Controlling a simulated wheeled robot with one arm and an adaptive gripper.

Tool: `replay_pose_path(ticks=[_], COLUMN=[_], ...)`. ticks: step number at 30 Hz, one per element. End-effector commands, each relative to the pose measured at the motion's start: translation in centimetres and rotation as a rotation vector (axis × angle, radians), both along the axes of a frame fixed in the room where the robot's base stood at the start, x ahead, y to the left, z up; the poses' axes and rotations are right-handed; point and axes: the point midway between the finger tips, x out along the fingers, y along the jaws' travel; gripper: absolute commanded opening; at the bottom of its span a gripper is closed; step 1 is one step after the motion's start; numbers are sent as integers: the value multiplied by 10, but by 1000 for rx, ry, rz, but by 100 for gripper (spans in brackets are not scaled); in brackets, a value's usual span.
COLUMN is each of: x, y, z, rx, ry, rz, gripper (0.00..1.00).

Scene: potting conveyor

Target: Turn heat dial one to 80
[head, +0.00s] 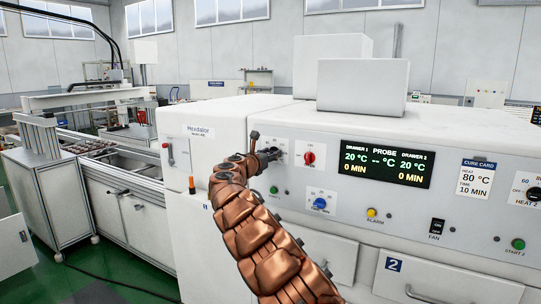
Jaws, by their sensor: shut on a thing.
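My copper-coloured arm reaches up from the bottom to the left part of the white machine's front panel (330,195). My gripper (268,158) is at a dial on a white plate (284,147) at the panel's upper left and is shut on it. This dial's position matches heat dial one, but the gripper hides its knob, pointer and most of its scale. The display (386,165) reads 20 °C and 0 MIN for both drawers. The cure card (477,178) reads heat 80 °C, time 10 min.
A red knob (309,158) sits close right of my gripper, with a blue knob (320,203) below. The heat 2 dial (533,194) is at the far right. A yellow alarm button (371,212) and fan switch (437,227) are lower down. A conveyor (95,148) stands at left.

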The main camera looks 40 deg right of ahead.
Motion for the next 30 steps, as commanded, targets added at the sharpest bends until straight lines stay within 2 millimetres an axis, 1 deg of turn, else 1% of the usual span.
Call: replay_pose_path(ticks=[5,11,30], x=[1,1,0], y=[1,1,0], z=[-3,-5,-7], rx=[12,47,220], ry=[-39,-151,-718], rz=[1,1,1], gripper=[9,9,9])
